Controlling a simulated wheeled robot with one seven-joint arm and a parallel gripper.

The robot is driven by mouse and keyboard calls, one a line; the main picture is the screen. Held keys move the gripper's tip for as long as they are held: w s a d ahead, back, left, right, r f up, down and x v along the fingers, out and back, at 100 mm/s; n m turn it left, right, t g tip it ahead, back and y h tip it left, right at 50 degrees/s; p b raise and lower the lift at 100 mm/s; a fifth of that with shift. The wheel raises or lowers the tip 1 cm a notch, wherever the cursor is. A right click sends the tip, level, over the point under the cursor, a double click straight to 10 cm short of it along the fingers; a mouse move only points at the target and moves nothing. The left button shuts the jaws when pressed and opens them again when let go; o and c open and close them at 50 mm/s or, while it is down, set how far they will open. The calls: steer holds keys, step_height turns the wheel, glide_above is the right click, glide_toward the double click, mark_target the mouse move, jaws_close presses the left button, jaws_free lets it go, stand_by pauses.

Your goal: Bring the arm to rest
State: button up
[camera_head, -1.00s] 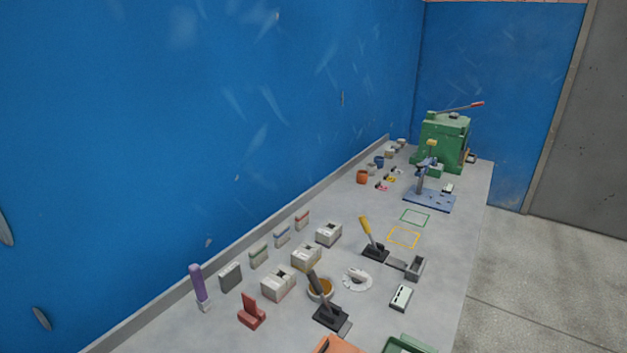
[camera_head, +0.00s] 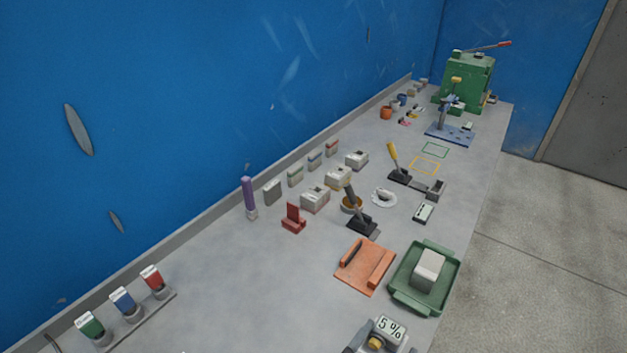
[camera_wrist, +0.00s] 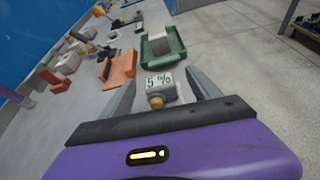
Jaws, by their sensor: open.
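My gripper (camera_wrist: 161,84) shows in the wrist view as a purple body with two grey fingers spread apart, open. A small device with a "5 %" label and a yellow knob (camera_wrist: 157,92) appears between the fingers. I cannot tell whether the fingers touch it. In the head view the same device (camera_head: 390,328) is at the bottom edge, partly cut off. My arm is not clearly visible there.
The long grey bench (camera_head: 220,290) runs along a blue wall (camera_head: 200,80). A green tray (camera_head: 412,302) holding a pale block (camera_head: 429,267) and an orange fixture (camera_head: 364,265) lie near the device. A green press (camera_head: 467,82) stands at the far end. Open floor lies right.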

steer(key=w+a+r+m+t+y, duration=0.1)
steer(key=w+a+m+t+y, duration=0.15)
steer(key=a+m+y, duration=0.35)
steer(key=s+a+m+y, duration=0.2)
steer(key=s+m+y, duration=0.3)
steer(key=s+m, duration=0.2)
steer(key=s+d+r+m+h+b, duration=0.1)
steer(key=s+d+r+m, duration=0.1)
steer(key=s+d+m, duration=0.5)
steer(key=s+d+r+m+t+h+b, duration=0.1)
steer(key=s+d+m, duration=0.6)
steer(key=s, duration=0.7)
steer(key=shift+s+d+r+m+h, duration=0.25)
steer(key=shift+d+r+m+h, duration=0.15)
steer(key=shift+r+m+h, duration=0.25)
